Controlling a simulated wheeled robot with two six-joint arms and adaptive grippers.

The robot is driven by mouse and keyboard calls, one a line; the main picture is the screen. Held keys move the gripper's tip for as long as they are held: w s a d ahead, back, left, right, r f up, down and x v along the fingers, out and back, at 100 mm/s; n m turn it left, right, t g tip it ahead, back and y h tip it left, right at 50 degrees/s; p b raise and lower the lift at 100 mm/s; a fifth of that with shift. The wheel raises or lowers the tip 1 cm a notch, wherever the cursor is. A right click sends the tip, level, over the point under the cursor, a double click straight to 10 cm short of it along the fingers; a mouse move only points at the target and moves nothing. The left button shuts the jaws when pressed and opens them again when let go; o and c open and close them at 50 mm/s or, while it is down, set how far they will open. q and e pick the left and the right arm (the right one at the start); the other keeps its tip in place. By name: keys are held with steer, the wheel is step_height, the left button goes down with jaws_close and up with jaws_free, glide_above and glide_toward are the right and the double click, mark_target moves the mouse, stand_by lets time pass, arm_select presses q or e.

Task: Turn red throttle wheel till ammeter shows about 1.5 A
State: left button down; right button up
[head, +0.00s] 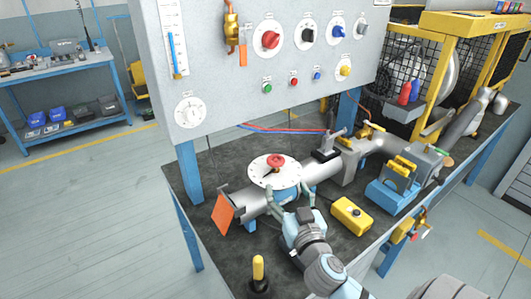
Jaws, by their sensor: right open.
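The red throttle wheel (276,161) sits on a round white dial plate (262,178) on top of the grey pipe, near the bench's middle. A black pointer or mark shows on the plate beside the wheel. My right gripper (286,196) is open, its fingers spread just in front of and below the plate's near edge, apart from the red wheel. My left gripper is not in view.
The grey panel (217,105) with coloured knobs stands behind the wheel. An orange plate (225,213) is at the pipe's left end. A yellow box (351,215) is right of my gripper, and a yellow-handled tool (258,270) is at the front.

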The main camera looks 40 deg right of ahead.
mark_target(279, 165)
steer(key=x, duration=0.3)
steer(key=r+x, duration=0.1)
steer(key=x, duration=0.1)
steer(key=shift+w+d, duration=0.15)
steer(key=shift+d, duration=0.4)
steer(key=x, duration=0.7)
steer(key=shift+w+f, duration=0.25)
steer(key=shift+w, duration=0.1)
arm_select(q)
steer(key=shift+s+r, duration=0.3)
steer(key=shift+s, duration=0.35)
arm_select(e)
steer(key=shift+s+r, duration=0.1)
steer(key=shift+c, duration=0.3)
steer(key=c, duration=1.1)
arm_select(q)
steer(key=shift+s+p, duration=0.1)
steer(key=shift+p, duration=0.2)
